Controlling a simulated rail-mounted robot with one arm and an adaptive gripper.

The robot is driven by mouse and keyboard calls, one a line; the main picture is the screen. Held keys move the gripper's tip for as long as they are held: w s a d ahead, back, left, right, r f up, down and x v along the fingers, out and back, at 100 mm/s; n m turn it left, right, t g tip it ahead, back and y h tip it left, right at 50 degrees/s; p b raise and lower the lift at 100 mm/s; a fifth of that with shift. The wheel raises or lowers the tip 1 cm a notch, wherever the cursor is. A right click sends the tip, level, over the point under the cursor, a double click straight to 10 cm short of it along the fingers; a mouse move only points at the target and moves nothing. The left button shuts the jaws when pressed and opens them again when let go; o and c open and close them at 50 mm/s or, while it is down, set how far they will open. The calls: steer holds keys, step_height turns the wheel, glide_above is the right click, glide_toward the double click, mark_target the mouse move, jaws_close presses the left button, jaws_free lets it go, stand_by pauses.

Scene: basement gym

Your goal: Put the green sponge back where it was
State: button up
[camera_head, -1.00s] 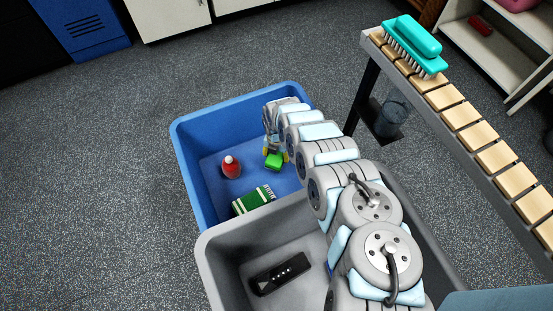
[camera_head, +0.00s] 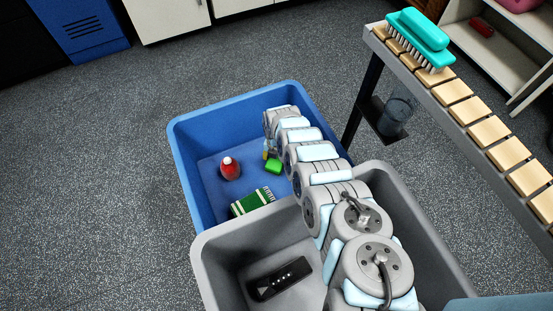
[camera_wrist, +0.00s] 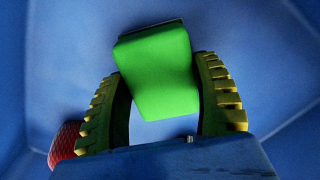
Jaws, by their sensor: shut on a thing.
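The green sponge (camera_wrist: 160,75) is between the two yellow ridged fingers of my gripper (camera_wrist: 163,95) in the wrist view, and sits tilted in their grip. In the head view my gripper (camera_head: 267,153) is inside the blue bin (camera_head: 187,180), with the sponge (camera_head: 274,166) at its tips. My gripper is shut on the sponge. Part of the gripper is hidden behind my arm in the head view. I cannot tell if the sponge touches the bin floor.
A red bottle (camera_head: 230,168) and a green-and-white striped item (camera_head: 252,201) lie in the blue bin. The grey bin (camera_head: 228,254) in front holds a black object (camera_head: 278,278). A slatted bench (camera_head: 487,131) with a teal brush (camera_head: 421,38) stands at right.

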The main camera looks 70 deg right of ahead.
steer(key=shift+f, duration=0.2)
steer(key=o, duration=1)
steer(key=shift+r, duration=0.15)
step_height(320, 180, up, 4)
steer(key=p, duration=0.2)
steer(key=shift+p, duration=0.35)
step_height(320, 180, up, 8)
steer(key=p, duration=0.3)
